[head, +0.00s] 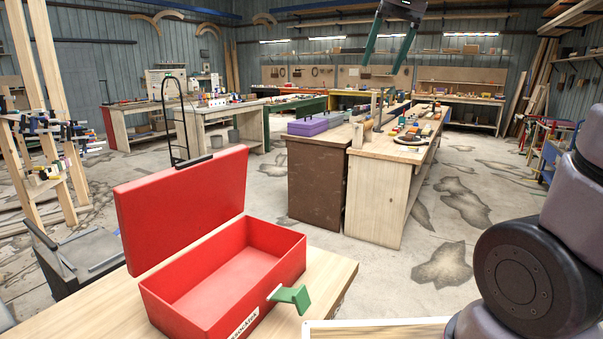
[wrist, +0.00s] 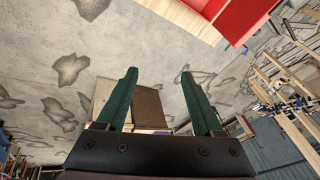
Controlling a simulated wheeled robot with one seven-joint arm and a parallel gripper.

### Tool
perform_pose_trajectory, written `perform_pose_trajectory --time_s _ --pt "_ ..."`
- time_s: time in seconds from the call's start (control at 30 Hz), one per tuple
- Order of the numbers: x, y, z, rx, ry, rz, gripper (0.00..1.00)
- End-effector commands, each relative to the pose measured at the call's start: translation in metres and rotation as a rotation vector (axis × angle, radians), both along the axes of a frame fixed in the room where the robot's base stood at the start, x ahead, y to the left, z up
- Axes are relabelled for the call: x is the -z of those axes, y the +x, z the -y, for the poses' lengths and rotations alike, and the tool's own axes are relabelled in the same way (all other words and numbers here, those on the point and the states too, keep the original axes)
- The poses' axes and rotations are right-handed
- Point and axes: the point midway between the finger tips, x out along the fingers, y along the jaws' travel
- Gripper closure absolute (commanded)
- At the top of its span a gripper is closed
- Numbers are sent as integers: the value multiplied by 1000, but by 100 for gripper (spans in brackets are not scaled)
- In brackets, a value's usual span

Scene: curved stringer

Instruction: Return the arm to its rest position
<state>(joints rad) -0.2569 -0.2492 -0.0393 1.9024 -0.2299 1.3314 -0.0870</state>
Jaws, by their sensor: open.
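My gripper (head: 390,45) is at the top of the head view, raised in the air, with two green fingers pointing down. In the wrist view my gripper (wrist: 158,90) shows its fingers spread apart with nothing between them. It is open and empty, well clear of the benches. My arm's dark round joint and purple-grey links fill the lower right of the head view. The middle of the arm is out of frame.
Workbenches (head: 375,195) with tools stand beyond. Concrete floor (head: 380,285) is open between.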

Motion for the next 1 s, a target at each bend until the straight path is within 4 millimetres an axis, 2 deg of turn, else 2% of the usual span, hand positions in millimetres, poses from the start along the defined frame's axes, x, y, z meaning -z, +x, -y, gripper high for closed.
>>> perform_pose_trajectory --time_s 0.03,0.2,0.3,0.43,0.6,0.8,0.83,0.87,0.9,1.0 --pt "5 -18 13 27 11 24 31" --pt "32 -66 44 111 47 107 31" --pt "51 -92 57 160 61 154 31" --pt "74 -117 68 214 73 202 31" --pt "91 -133 75 252 80 236 31" --pt "95 -135 76 259 81 240 31" --pt "95 -135 76 258 80 240 35" --pt "95 -135 76 258 81 240 47" --pt "94 -135 76 258 81 239 50" --pt "94 -135 76 258 81 239 50"
